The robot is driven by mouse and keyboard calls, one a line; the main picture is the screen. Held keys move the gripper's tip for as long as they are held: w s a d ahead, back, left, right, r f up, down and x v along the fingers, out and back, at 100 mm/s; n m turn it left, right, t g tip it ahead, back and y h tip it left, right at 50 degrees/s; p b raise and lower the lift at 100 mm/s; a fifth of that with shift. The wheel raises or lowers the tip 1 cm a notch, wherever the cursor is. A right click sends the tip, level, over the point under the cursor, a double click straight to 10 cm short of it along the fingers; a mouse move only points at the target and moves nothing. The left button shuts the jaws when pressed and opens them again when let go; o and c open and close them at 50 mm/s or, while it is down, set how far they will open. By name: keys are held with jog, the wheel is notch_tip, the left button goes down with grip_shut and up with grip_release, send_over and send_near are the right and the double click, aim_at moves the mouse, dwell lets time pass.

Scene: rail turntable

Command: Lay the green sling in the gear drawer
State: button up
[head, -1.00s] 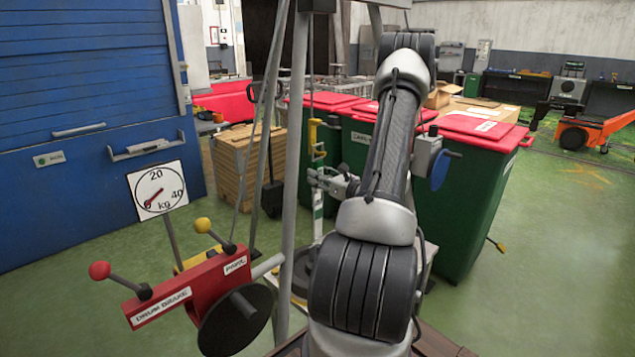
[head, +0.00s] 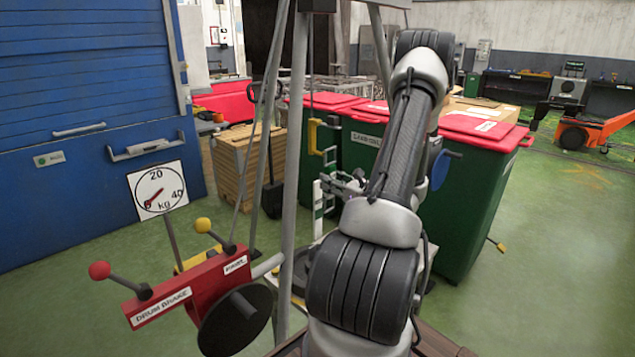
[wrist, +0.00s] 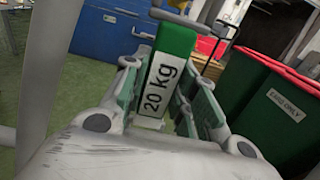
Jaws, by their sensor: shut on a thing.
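In the wrist view my gripper (wrist: 166,85) is shut on the green sling (wrist: 176,42), a green piece with a white "20 kg" label between the fingers. In the head view a narrow white and green strip hangs at the gripper; I cannot tell how much of it is the sling. A blue cabinet front (head: 90,190) with handles stands at the left. Its small label is unreadable, so I cannot tell whether it holds the gear drawer.
A grey post (head: 294,130) stands close left of my arm. A red drum brake (head: 190,298) with levers and a "20 40 kg" dial (head: 158,190) is at front left. Green bins with red lids (head: 480,180) stand right.

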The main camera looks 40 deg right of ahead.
jog(key=shift+s+d, duration=0.15)
jog(key=shift+s, duration=1.65)
